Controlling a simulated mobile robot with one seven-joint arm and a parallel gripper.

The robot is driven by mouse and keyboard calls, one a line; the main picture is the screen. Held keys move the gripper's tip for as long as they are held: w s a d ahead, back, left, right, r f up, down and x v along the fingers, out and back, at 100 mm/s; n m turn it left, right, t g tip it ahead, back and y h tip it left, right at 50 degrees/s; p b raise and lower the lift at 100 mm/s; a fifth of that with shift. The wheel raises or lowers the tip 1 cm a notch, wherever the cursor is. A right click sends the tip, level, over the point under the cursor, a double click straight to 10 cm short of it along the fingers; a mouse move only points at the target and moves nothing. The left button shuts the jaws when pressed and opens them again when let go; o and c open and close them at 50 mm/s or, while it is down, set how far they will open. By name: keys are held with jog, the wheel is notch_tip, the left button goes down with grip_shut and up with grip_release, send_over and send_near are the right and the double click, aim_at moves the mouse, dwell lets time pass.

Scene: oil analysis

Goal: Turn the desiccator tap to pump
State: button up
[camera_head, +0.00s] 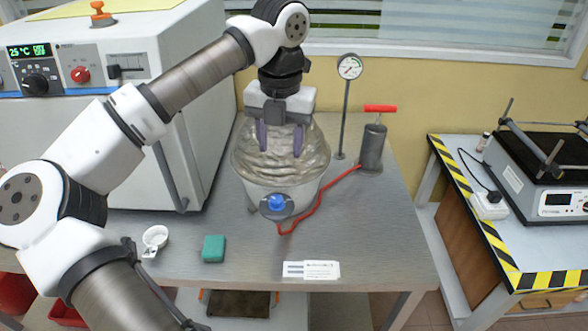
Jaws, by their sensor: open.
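The desiccator (250,178) stands on the grey bench, a domed clear lid over a pale lower bowl. Its tap (277,203) is a blue knob on a round grey disc at the front of the bowl. The tap's exact setting is too small to read. A red hose (318,200) runs from near the tap to the grey hand pump (373,147) with a red handle. My gripper (281,140) points down in front of the lid, above the tap and apart from it. Its fingers are spread with nothing between them, and it hides part of the lid.
A pressure gauge (350,67) stands on a post behind the desiccator. A large white oven (110,100) fills the left. A small white cup (155,238), a green block (213,248) and a label card (311,270) lie along the bench front. The bench's right front is clear.

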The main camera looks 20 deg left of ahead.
aim_at(276, 199)
jog(key=f+p, duration=0.1)
jog(key=f, duration=0.3)
jog(key=f+p, duration=0.1)
jog(key=f, duration=0.4)
jog(key=a+f+p, duration=0.1)
jog(key=f, duration=0.4)
jog(key=shift+s+a+p, duration=0.1)
jog(key=shift+s+p, duration=0.05)
jog(key=shift+p, duration=0.15)
jog(key=shift+r, duration=0.1)
jog(key=shift+c, duration=0.3)
jog(key=c, duration=0.9)
